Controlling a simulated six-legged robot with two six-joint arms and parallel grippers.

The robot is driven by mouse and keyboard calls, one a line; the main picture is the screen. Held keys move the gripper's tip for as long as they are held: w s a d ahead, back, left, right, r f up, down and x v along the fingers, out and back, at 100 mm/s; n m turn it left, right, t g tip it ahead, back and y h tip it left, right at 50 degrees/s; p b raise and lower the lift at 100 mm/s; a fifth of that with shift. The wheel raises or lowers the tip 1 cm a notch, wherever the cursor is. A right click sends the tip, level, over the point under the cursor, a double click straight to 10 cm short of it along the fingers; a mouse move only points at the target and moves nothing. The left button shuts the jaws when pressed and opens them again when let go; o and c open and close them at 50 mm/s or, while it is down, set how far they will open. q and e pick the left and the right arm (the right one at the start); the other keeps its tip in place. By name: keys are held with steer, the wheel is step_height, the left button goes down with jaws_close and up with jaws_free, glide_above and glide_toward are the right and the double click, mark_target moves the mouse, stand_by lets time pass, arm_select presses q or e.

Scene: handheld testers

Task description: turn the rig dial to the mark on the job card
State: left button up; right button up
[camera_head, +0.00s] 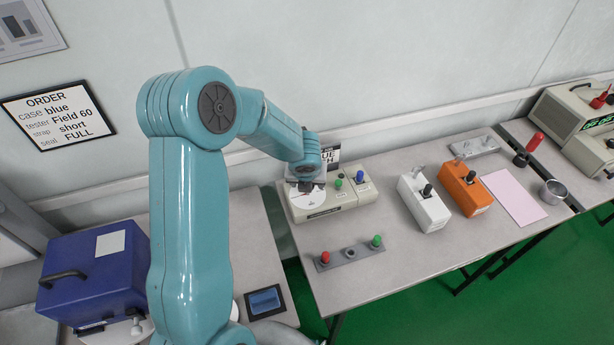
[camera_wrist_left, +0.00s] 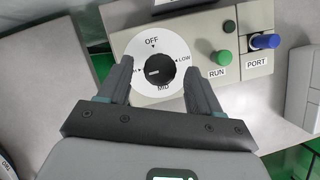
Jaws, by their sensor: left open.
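The rig (camera_head: 345,197) is a beige box on the middle table with a white dial plate, a green button and a blue port. In the left wrist view the dial plate (camera_wrist_left: 153,48) reads OFF, LOW and MID; a left label is partly covered. Its dark knob (camera_wrist_left: 159,70) sits at the centre; its pointing direction is unclear. My left gripper (camera_wrist_left: 158,58) is open, its fingers on either side of the knob with gaps; it also shows over the dial in the head view (camera_head: 305,186). A card (camera_head: 331,154) behind the rig is partly hidden by my arm. My right gripper is not in view.
A framed ORDER sheet (camera_head: 60,115) hangs on the wall. A white tester (camera_head: 424,205) and an orange tester (camera_head: 464,190) stand right of the rig. A strip with red and green posts (camera_head: 350,254) lies in front. A blue case (camera_head: 95,270) is at left.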

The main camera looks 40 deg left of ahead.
arm_select(q)
steer(key=p+v, duration=0.3)
steer(key=v, duration=1.3)
steer(key=shift+s+d, duration=0.1)
steer(key=shift+s, duration=0.05)
